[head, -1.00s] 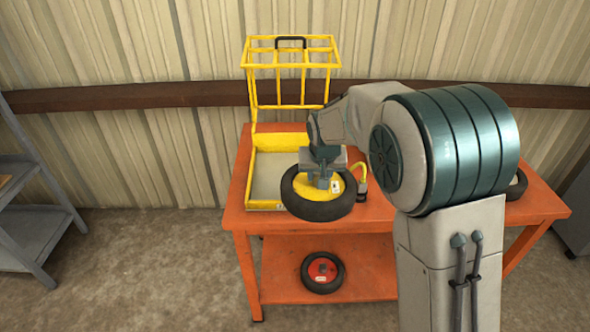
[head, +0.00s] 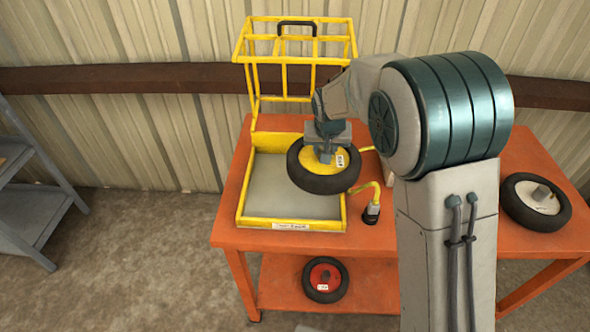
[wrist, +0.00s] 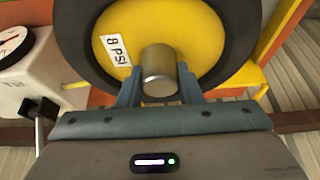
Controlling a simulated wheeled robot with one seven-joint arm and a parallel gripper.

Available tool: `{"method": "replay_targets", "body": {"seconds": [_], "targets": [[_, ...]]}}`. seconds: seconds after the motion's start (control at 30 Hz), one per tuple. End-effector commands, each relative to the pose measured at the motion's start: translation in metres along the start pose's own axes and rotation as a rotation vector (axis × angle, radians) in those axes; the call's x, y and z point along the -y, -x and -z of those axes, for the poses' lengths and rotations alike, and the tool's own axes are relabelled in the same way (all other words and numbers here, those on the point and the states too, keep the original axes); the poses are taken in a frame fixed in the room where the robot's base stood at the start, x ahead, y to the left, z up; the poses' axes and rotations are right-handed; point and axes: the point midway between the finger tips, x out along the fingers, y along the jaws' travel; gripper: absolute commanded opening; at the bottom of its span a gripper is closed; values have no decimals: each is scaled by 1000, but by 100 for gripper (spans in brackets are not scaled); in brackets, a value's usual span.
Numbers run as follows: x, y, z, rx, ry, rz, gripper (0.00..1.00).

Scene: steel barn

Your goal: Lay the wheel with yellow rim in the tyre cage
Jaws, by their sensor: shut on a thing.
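The wheel with yellow rim (head: 342,178) has a black tyre and a white label; in the wrist view its yellow rim (wrist: 185,28) carries a label reading "8 PSI". My gripper (head: 325,152) is shut on the wheel's metal hub, and its fingers (wrist: 158,84) sit on both sides of that hub. The wheel hangs slightly tilted above the right part of the tyre cage. The yellow tyre cage (head: 241,211) stands on the orange table with its barred lid (head: 297,61) raised at the back. Its grey floor looks empty where I see it; the wheel hides the rest.
A wheel with a white rim (head: 537,197) lies on the orange table (head: 385,234) at the right. A wheel with a red rim (head: 324,279) lies on the lower shelf. A yellow hose with a black end (head: 372,213) stands right of the cage. Grey shelving (head: 40,200) is at the left.

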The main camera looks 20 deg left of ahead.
Motion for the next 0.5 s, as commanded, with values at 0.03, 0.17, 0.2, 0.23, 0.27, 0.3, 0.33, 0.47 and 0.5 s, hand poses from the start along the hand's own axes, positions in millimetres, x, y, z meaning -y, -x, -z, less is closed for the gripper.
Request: {"method": "replay_targets", "body": {"seconds": [0.03, 0.17, 0.2, 0.23, 0.27, 0.3, 0.33, 0.47, 0.5], "targets": [[13, -4, 0, -2, 6, 1, 0], [39, -19, -4, -1, 6, 1, 0], [47, -24, -5, -2, 5, 0, 0], [52, -27, -6, -2, 5, 0, 0], [58, -30, -7, -3, 5, 0, 0], [64, -34, -8, -3, 4, 0, 0], [68, -37, -8, -3, 4, 1, 0], [80, -44, -10, -4, 1, 1, 0], [82, -46, -10, -4, 1, 0, 0]]}}
